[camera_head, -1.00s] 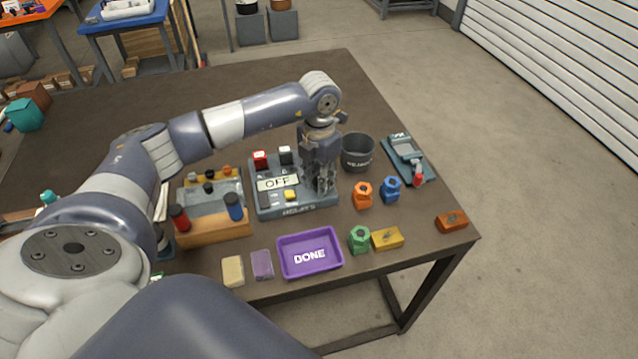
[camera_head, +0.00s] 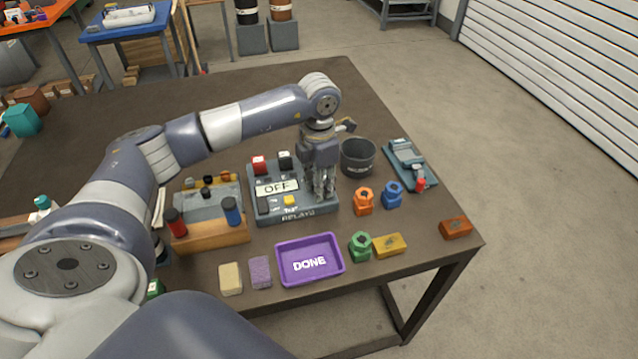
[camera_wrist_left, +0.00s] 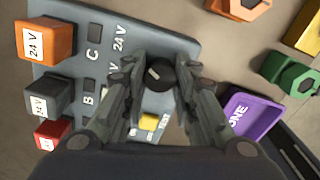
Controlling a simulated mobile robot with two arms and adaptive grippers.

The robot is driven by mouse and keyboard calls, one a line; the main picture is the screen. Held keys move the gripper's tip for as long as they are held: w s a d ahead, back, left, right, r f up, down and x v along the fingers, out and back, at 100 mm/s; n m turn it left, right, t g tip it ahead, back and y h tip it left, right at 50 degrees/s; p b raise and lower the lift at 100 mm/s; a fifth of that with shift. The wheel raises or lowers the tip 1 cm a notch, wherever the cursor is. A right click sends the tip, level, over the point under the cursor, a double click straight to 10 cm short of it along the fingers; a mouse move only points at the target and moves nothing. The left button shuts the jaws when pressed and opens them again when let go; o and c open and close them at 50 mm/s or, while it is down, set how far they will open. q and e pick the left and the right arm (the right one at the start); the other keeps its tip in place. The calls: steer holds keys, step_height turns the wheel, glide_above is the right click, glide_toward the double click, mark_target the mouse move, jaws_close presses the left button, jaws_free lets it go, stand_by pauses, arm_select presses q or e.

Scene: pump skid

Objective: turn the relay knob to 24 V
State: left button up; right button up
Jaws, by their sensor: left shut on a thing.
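The relay panel (camera_head: 265,208) lies on the table with an "OFF" display (camera_head: 277,186), red and dark relays at its back edge and a yellow button (camera_head: 289,200). My left gripper (camera_head: 322,192) points down over the panel's right part and hides the knob in the head view. In the left wrist view the round black knob (camera_wrist_left: 160,74) with a pale pointer mark sits between the fingertips of my left gripper (camera_wrist_left: 157,85), which is shut on it. A "24 V" label is printed on the panel beside the knob. My right gripper is not in view.
A purple DONE tray (camera_head: 310,259) is in front of the panel. A dark bucket (camera_head: 358,156) stands behind right. Orange (camera_head: 363,201), blue (camera_head: 392,195) and green (camera_head: 360,246) nuts stand to the right. A wooden block with red and blue handles is at left.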

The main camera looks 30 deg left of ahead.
arm_select(q)
steer(key=o, duration=1.1)
step_height(320, 180, up, 12)
steer(key=shift+f, duration=0.1)
